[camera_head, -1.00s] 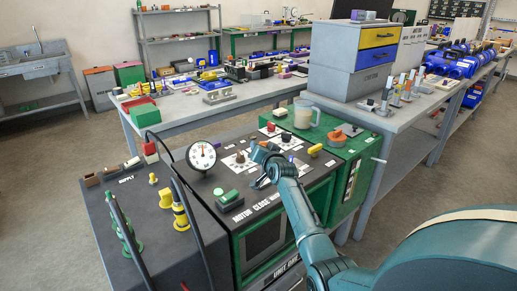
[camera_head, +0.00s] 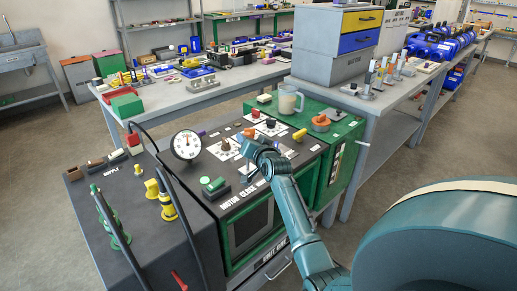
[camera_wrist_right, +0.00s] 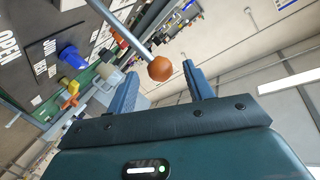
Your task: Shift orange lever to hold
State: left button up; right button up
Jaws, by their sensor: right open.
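The orange lever shows in the right wrist view as an orange ball (camera_wrist_right: 160,68) on a thin metal rod that comes in from the upper left. My right gripper (camera_wrist_right: 160,88) is open, with one blue finger on each side of the ball in that picture. No contact shows, and I cannot tell how deep the ball sits between the fingers. In the head view my right gripper (camera_head: 248,148) is over the dark panel (camera_head: 240,202) of the cart, and the lever there is hard to make out behind it. Hold lettering is not readable. My left gripper is not in view.
A round white gauge (camera_head: 186,145) stands left of my right gripper. A green button (camera_head: 213,185) is nearby on the panel. A yellow handle (camera_head: 299,135) and a clear jug (camera_head: 288,100) stand to the right. Black cables arch over the cart's left side.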

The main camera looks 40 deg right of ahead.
jog(key=v, duration=0.8)
jog(key=shift+w, duration=0.1)
jog(key=s+a+f+n+g+y+p, duration=0.1)
jog(key=s+a+f+n+y, duration=0.2)
jog(key=a, duration=0.7)
jog(key=s+a+f+n+g+y+p, duration=0.1)
jog(key=s+a+f+n+g+y, duration=0.1)
jog(key=s+a+f+n, duration=0.5)
jog(key=s+a+f, duration=0.3)
jog(key=s+f, duration=0.1)
jog(key=s, duration=0.2)
jog(key=shift+y, duration=0.4)
jog(key=s+a+n, duration=0.1)
jog(key=s+a, duration=0.1)
jog(key=s, duration=0.1)
jog(key=s+a+f+g+y, duration=0.1)
jog(key=s+a, duration=0.2)
jog(key=s+a+f+n+y+p, duration=0.1)
jog(key=s+a, duration=0.2)
jog(key=shift+s+f+n+g, duration=0.15)
jog(key=shift+f+n+g, duration=0.15)
jog(key=shift+g, duration=0.1)
jog(key=shift+c, duration=0.3)
